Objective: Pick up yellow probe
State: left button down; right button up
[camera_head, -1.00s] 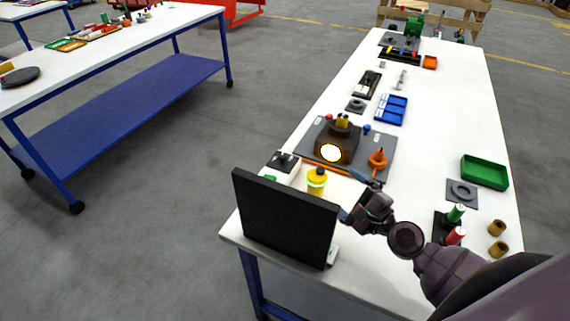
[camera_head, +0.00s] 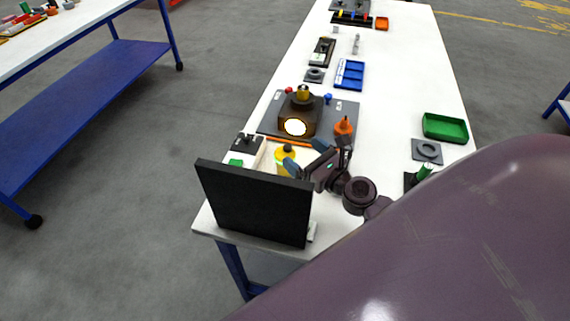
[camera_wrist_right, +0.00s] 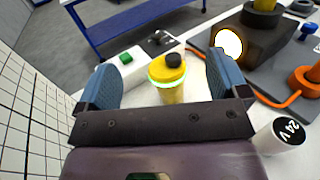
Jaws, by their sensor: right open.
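The yellow probe (camera_head: 286,155), a short yellow cylinder with a dark top and a pale green band, stands upright on the white table (camera_head: 400,85), behind the black monitor. It also shows in the right wrist view (camera_wrist_right: 167,82), between the two blue fingers. My right gripper (camera_head: 305,163) is open beside the probe, its fingers spread to either side; in the wrist view (camera_wrist_right: 165,88) a gap shows between each finger and the probe. The lower part of the probe is hidden by the monitor in the head view and by the gripper's palm in the wrist view. My left gripper is not in view.
The black monitor (camera_head: 254,203) stands close in front. A dark device with a glowing lens (camera_head: 299,117) and an orange plug (camera_head: 343,126) sit on a grey plate behind. A white 24V cylinder (camera_wrist_right: 284,134) is right of my palm. Blue (camera_head: 349,75) and green (camera_head: 445,127) trays lie farther off.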

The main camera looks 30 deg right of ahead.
notch_tip(320, 180, down, 6)
jog(key=b, duration=0.4)
jog(key=shift+f, duration=0.15)
jog(key=shift+w+f, duration=0.1)
jog(key=shift+w, duration=0.05)
jog(key=shift+w+a+r, duration=0.1)
jog(key=shift+w+r, duration=0.1)
jog(key=shift+w, duration=0.25)
jog(key=shift+w+a, duration=0.1)
jog(key=shift+w, duration=0.6)
jog(key=w, duration=0.4)
jog(key=shift+w+a+p, duration=0.15)
jog(key=shift+a+p, duration=0.15)
jog(key=shift+p, duration=0.1)
jog(key=shift+w, duration=0.2)
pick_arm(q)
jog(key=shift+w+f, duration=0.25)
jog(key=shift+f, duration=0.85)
